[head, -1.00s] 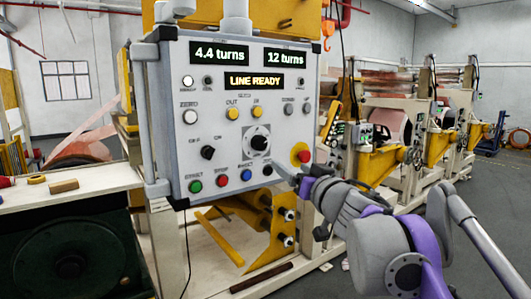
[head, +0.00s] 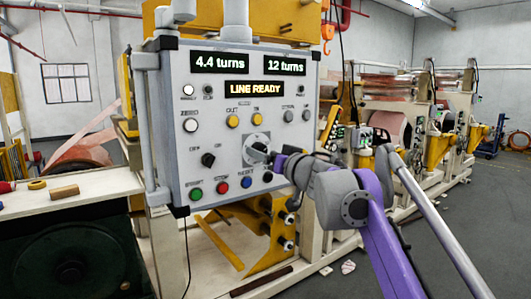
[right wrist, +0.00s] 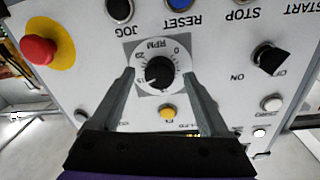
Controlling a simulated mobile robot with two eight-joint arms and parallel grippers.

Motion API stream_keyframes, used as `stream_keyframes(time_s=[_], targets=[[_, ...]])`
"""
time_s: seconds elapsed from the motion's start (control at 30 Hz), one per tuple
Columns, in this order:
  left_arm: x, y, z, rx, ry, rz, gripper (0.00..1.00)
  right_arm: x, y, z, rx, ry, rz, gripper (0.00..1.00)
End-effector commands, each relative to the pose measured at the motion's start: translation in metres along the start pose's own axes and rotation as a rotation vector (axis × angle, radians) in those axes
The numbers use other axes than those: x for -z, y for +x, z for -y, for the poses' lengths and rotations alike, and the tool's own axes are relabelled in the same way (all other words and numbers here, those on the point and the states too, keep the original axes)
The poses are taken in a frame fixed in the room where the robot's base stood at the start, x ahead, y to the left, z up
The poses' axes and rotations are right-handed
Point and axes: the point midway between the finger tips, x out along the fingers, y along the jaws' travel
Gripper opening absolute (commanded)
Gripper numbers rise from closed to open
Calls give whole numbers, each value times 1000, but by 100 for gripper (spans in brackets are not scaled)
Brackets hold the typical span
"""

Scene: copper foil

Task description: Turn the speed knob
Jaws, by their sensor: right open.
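The speed knob (right wrist: 159,72) is a black knob on a white dial marked RPM, on a grey square plate. In the head view the knob (head: 258,150) sits at the middle right of the control panel (head: 220,120), partly covered by my right gripper (head: 276,160). In the right wrist view my right gripper (right wrist: 160,88) is open, with one finger on each side of the dial and the knob between them. I cannot tell whether either finger touches the knob. My left gripper is not in view.
A red emergency button (right wrist: 40,50) on a yellow ring and a black selector (right wrist: 270,58) flank the dial. A yellow button (right wrist: 167,112) lies between the fingers. Displays read 4.4 turns, 12 turns and LINE READY. A bench (head: 95,190) stands left.

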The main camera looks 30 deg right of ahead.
Motion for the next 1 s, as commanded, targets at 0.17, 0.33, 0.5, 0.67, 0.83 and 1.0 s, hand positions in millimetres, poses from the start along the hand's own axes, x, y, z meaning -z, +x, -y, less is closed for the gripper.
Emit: stream_keyframes(time_s=[0.17, 0.33, 0.5, 0.67, 0.83, 1.0], targets=[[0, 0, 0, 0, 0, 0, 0, 0, 4, 0, 0, 0, 0, 79], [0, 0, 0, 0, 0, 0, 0, 0, 4, 0, 0, 0, 0, 76], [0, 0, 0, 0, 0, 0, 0, 0, 3, 0, 0, 0, 0, 45], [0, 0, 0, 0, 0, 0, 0, 0, 3, 0, 0, 0, 0, 16], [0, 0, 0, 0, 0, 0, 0, 0, 3, 0, 0, 0, 0, 0], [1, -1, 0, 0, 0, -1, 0, 0, 3, 0, 0, -15, -1, 0]])
